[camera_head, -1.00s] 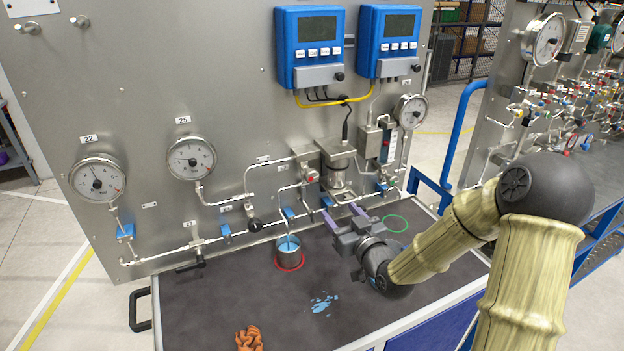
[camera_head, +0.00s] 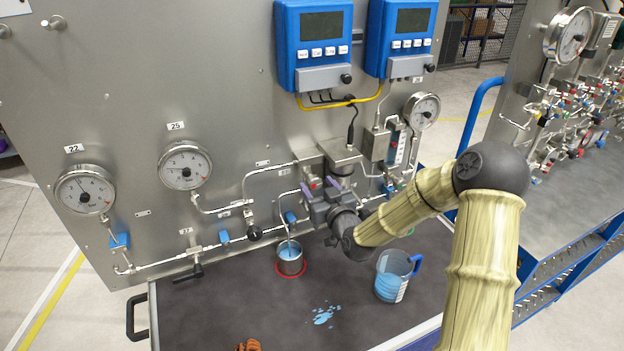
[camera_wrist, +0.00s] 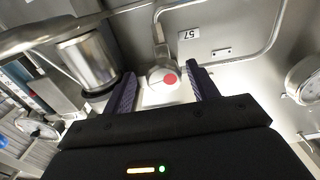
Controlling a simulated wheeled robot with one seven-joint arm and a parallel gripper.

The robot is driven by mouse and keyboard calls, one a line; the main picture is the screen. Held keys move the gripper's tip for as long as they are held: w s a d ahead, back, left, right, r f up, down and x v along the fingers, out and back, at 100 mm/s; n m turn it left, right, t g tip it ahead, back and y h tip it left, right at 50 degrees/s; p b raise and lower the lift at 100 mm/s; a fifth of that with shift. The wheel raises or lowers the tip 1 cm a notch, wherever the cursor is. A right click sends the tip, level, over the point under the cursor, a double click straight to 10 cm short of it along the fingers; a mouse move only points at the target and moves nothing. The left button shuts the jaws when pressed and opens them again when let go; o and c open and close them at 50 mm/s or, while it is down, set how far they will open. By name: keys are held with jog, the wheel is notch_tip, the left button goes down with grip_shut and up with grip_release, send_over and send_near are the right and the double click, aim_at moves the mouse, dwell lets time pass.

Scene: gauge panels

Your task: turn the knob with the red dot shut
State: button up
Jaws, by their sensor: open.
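The knob with the red dot (camera_head: 313,182) sits on the panel pipework in the head view, partly hidden by my gripper. In the wrist view the pale round knob with its red dot (camera_wrist: 170,79) shows between my two fingers, nearer the right one. My gripper (camera_head: 319,188) is open at the knob, one finger on each side in the picture; it also shows in the wrist view (camera_wrist: 160,75). I cannot tell whether the fingers touch it.
A clear jug (camera_head: 393,279) with a blue handle stands on the dark bench top (camera_head: 230,310). A blue puddle (camera_head: 325,314) lies in front of the cup. Gauges (camera_head: 185,164) and a black-handled valve (camera_head: 189,273) are on the panel at left.

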jog(key=shift+w+a, duration=0.2)
jog(key=shift+w, duration=0.2)
jog(key=shift+s+d, duration=0.1)
jog(key=shift+s, duration=0.2)
jog(key=c, duration=0.3)
jog(key=shift+s+a, duration=0.15)
jog(key=shift+a, duration=0.1)
jog(key=c, duration=0.7)
jog(key=shift+f+m+b, duration=0.15)
jog(key=shift+m+b, duration=0.25)
jog(key=shift+b, duration=0.5)
jog(key=shift+m+b, duration=0.5)
jog(key=shift+b, duration=0.05)
jog(key=o, duration=1)
jog(key=shift+d, duration=0.1)
